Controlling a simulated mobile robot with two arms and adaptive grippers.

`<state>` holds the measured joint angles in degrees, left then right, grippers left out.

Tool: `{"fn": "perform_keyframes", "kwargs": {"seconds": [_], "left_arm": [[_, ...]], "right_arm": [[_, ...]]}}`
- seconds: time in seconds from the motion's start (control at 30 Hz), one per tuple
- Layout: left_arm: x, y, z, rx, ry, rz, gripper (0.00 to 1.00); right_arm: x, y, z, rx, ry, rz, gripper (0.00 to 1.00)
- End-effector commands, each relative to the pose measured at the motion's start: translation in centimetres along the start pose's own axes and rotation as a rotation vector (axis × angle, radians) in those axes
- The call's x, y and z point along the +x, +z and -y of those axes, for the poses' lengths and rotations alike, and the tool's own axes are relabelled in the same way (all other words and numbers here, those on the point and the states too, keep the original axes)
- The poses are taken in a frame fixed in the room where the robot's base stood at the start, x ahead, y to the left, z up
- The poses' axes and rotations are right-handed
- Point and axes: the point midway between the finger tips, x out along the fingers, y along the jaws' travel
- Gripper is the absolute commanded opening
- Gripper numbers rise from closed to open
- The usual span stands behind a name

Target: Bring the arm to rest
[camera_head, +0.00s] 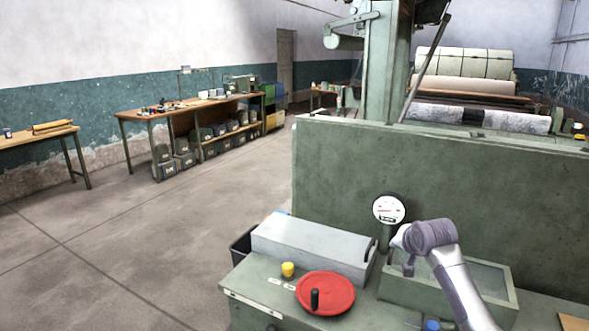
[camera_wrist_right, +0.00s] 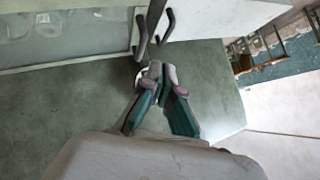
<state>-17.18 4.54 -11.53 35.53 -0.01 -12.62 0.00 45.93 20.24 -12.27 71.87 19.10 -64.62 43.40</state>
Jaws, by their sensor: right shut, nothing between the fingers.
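My right arm reaches in from the lower right of the head view, its purple wrist above the green machine console (camera_head: 258,300). In the right wrist view my right gripper (camera_wrist_right: 157,70) is shut and empty, its teal-sided fingers together. Its tips appear close to two dark bar handles, one on the glass-topped box (camera_wrist_right: 95,62) and one on the grey cover (camera_wrist_right: 205,18). I cannot tell whether they touch. The fingers are hard to make out in the head view. My left gripper is out of view.
On the console are a red handwheel (camera_head: 335,293) with a black knob, a yellow knob (camera_head: 288,269), the grey cover (camera_head: 310,245) and the glass-topped box (camera_head: 480,278). A round gauge (camera_head: 389,208) stands before the tall green panel (camera_head: 450,160). The floor at left is clear.

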Motion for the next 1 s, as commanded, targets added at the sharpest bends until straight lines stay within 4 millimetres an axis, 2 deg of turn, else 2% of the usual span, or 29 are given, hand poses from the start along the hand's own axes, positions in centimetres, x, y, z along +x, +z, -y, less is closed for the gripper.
{"fn": "perform_keyframes", "kwargs": {"seconds": [0.03,0.13,0.23,0.3,0.37,0.4,0.5,0.6,0.7,1.0], "left_arm": [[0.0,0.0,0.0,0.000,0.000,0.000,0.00],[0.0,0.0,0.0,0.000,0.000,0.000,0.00],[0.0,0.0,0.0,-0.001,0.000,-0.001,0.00],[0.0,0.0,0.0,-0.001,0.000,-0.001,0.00],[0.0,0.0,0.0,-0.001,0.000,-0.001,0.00],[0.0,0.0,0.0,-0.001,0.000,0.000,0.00],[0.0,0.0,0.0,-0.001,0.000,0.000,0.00],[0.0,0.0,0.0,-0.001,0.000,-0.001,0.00],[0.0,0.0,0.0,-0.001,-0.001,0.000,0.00],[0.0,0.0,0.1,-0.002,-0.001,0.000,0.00]], "right_arm": [[0.5,4.0,-1.1,-0.056,0.013,0.041,0.00],[0.1,11.2,-3.2,-0.185,0.033,0.112,0.00],[-1.5,18.2,-5.5,-0.308,0.047,0.185,0.00],[-3.2,22.8,-7.2,-0.387,0.054,0.235,0.00],[-5.0,26.4,-8.8,-0.449,0.059,0.277,0.00],[-6.4,28.6,-9.8,-0.487,0.061,0.306,0.00],[-10.3,33.3,-12.1,-0.574,0.067,0.371,0.00],[-13.7,36.3,-13.8,-0.637,0.071,0.419,0.00],[-16.5,38.3,-15.1,-0.680,0.075,0.456,0.00],[-23.0,41.5,-17.6,-0.762,0.088,0.537,0.00]]}}
